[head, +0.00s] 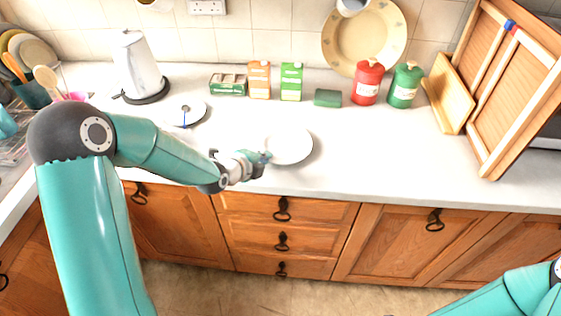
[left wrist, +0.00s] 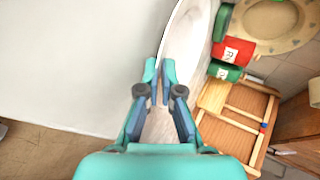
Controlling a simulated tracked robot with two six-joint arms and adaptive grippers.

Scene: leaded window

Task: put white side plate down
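The white side plate (head: 290,147) is over the middle of the white worktop in the head view, near its front edge. My left gripper (head: 264,160) is at the plate's left rim. In the left wrist view the two fingertips (left wrist: 159,72) are close together, with the plate (left wrist: 186,42) between and beyond them, seen at a slant. The gripper looks shut on the rim. Whether the plate touches the worktop, I cannot tell. Part of my right arm shows at the lower right of the head view; its gripper is out of view.
Behind the plate stand cartons (head: 291,82), a small green box (head: 327,98), a red tin (head: 367,83) and a green tin (head: 405,86). A wooden frame (head: 515,85) leans at the right. A kettle (head: 138,65) and another white dish (head: 187,111) are left. Worktop right of the plate is clear.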

